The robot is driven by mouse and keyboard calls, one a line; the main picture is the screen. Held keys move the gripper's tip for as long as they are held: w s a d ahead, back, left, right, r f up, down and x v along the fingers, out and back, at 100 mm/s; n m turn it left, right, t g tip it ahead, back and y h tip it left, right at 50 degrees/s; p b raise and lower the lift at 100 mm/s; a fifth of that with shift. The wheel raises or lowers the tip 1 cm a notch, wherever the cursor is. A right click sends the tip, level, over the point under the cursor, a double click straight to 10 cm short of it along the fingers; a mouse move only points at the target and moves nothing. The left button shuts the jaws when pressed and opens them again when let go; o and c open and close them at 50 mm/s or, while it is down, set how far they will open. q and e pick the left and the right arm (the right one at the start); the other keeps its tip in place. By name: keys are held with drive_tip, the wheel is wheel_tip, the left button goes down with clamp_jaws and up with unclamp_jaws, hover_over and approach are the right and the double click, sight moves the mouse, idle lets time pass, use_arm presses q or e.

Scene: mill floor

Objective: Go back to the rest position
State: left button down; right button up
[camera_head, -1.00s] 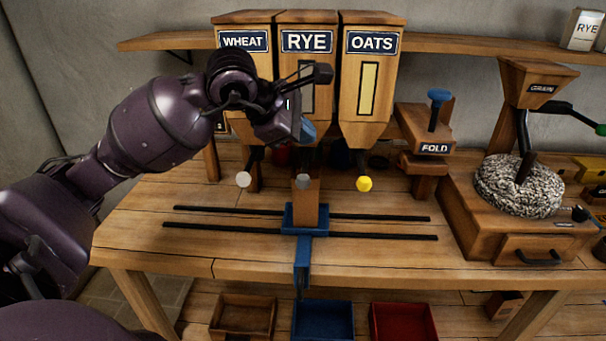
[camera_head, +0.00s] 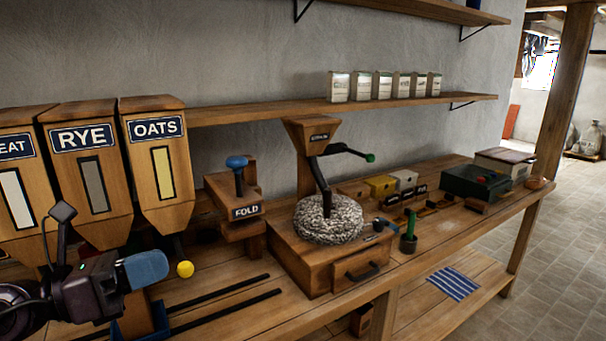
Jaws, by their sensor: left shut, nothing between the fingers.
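My left gripper (camera_head: 147,269) is at the lower left, its blue-tipped fingers shut with nothing held. It is in front of the rye bin (camera_head: 93,185) and just left of the yellow knob (camera_head: 185,269) below the oats bin (camera_head: 160,170). Whether it touches anything there I cannot tell; a gap to the knob shows in the picture. My right gripper is out of view.
A mill with a round stone (camera_head: 328,219) and a fold stand (camera_head: 236,210) are on the wooden bench. Black rails (camera_head: 222,298) run along the bench. Small boxes stand on the wall shelf (camera_head: 300,107). Tiled floor (camera_head: 560,240) is open at right.

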use_arm(q)
drive_tip(key=s+a+f+n+t+y, duration=0.1)
drive_tip(key=a+f+n+t+y, duration=0.3)
drive_tip(key=n+y, duration=0.55)
drive_tip(key=s+a+f+n+t+y, duration=0.1)
drive_tip(key=a+f+n+y, duration=0.35)
drive_tip(key=n, duration=0.95)
drive_tip(key=s+a+f+n+t+y, duration=0.1)
drive_tip(key=a+f+n+t+y, duration=0.35)
drive_tip(key=n, duration=0.75)
drive_tip(key=s+d+f+n+g+h, duration=0.1)
drive_tip(key=s+d+f+n+g, duration=0.25)
drive_tip(key=s+f+g, duration=0.55)
drive_tip(key=s+d+f+n+g+h, duration=0.1)
drive_tip(key=s+d+f+n+g, duration=0.2)
drive_tip(key=s+f+n+g, duration=0.55)
drive_tip(key=w+f+m+t, duration=0.4)
drive_tip(key=f+t, duration=0.5)
drive_tip(key=f, duration=0.3)
drive_tip(key=shift+w+a+f+t, duration=0.25)
drive_tip(key=shift+w+f+t, duration=0.1)
drive_tip(key=shift+w, duration=0.35)
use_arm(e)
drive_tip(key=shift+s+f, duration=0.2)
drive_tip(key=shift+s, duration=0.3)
